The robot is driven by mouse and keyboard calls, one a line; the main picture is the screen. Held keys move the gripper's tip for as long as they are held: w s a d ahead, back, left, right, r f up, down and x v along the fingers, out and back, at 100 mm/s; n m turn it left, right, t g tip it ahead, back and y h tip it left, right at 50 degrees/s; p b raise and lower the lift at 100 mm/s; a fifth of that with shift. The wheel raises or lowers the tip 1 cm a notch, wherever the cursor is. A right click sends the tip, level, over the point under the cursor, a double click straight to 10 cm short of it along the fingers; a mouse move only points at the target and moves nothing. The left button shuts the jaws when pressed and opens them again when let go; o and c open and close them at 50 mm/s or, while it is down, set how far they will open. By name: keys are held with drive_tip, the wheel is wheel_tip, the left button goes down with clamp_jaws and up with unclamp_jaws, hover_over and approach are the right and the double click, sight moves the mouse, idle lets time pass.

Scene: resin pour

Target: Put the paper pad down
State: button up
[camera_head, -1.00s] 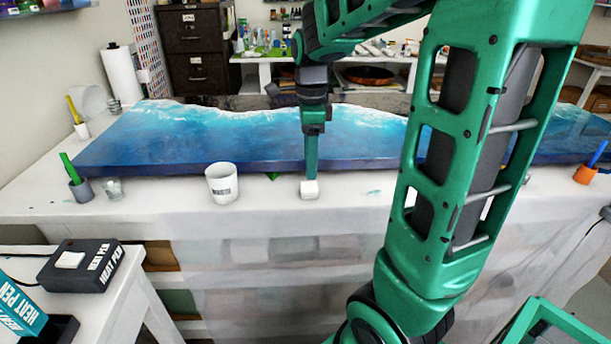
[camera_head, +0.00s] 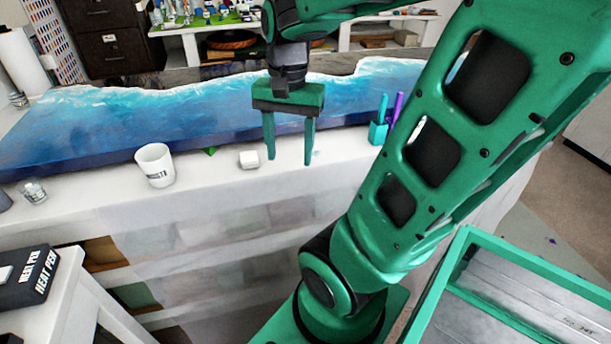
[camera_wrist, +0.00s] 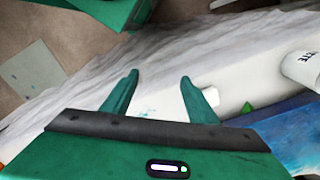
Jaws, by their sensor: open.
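The paper pad, a small white block (camera_head: 249,159), lies on the front part of the white-covered worktable (camera_head: 345,150). In the head view my gripper (camera_head: 290,160) hangs just to the right of the pad, fingers pointing down, open and empty. In the wrist view the pad (camera_wrist: 210,97) shows just to the right of the fingers, partly behind the right one. My gripper (camera_wrist: 160,80) is spread there with nothing between its fingertips. The pad is apart from the gripper in the head view.
A white mug (camera_head: 155,166) stands left of the pad. A blue resin slab (camera_head: 200,117) lies behind it. A teal holder with pens (camera_head: 380,130) stands to the right. A heat pen box (camera_head: 30,278) sits on a side table at lower left. A small glass jar (camera_head: 34,192) stands at far left.

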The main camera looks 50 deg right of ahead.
drive_tip(key=s+a+f+n, duration=0.1)
drive_tip(key=s+f+n, duration=0.2)
drive_tip(key=s+n, duration=0.3)
drive_tip(key=shift+s+a+f+n, duration=0.15)
drive_tip(key=shift+s+f+n, duration=0.15)
drive_tip(key=shift+s, duration=0.2)
drive_tip(key=shift+w+f, duration=0.2)
drive_tip(key=shift+w, duration=0.35)
